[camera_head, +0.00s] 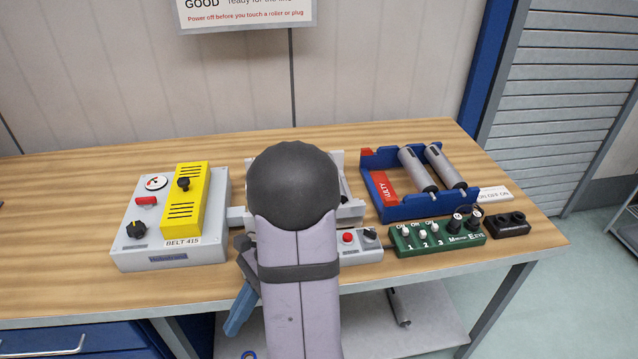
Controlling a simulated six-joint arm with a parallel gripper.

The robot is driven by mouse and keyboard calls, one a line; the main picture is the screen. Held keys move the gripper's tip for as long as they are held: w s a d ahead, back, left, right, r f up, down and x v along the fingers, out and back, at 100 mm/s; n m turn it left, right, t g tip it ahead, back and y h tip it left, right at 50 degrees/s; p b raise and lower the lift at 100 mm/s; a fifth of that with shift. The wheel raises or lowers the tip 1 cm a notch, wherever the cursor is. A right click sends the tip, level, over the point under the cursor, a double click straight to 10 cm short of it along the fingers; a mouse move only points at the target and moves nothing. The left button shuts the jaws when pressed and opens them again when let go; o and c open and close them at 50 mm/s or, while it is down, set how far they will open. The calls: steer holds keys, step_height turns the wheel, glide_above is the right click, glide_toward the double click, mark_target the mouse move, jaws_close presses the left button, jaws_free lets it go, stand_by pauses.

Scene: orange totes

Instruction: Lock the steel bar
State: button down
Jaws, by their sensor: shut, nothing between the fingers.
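My arm (300,290) rises through the middle of the view, and its dark rounded joint covers most of a light grey fixture (352,212) on the bench. Only the fixture's right side and a grey part (237,216) jutting out at its left show. I cannot make out a steel bar there; it may be hidden behind my arm. A dark and blue-grey piece (241,305) shows just left of my arm, and I cannot tell what it is. I cannot make out my gripper's fingers.
A grey box with a yellow cover (184,205) stands left on the wooden bench (70,220). To the right are a blue cradle (405,211) with two rollers, a green switch panel (437,238), a small grey button box (361,246) and a black block (507,225).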

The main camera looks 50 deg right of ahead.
steer(key=d+r+m+t+p, duration=0.1)
steer(key=d+r+m+t, duration=0.1)
steer(key=d, duration=0.4)
steer(key=d+r+m+t+p, duration=0.2)
steer(key=d+r+m, duration=0.1)
steer(key=d, duration=0.3)
steer(key=d+r+m+t+p, duration=0.1)
steer(key=d+r+m+t, duration=0.2)
steer(key=d, duration=0.3)
steer(key=shift+s+d+r+m+h, duration=0.1)
steer(key=shift+s+d+m+h, duration=0.2)
steer(key=shift+s+m, duration=0.1)
steer(key=s+d+t, duration=0.1)
steer(key=d, duration=0.2)
steer(key=s+d+r+t+h, duration=0.1)
steer(key=s+d, duration=0.1)
steer(key=s+d+r+t, duration=0.1)
steer(key=s+d, duration=0.1)
steer(key=d, duration=0.1)
steer(key=shift+s+d+r+m+t+h, duration=0.2)
steer(key=shift+d+m+t+h, duration=0.1)
steer(key=shift+d+t, duration=0.1)
steer(key=s+d+r+t+h, duration=0.1)
steer(key=s+d+r+t, duration=0.1)
steer(key=s+d, duration=0.3)
steer(key=shift+s+d+t+h+b, duration=0.15)
steer(key=shift+s+t+h+b, duration=0.2)
steer(key=shift+s, duration=0.6)
steer(key=shift+r, duration=0.1)
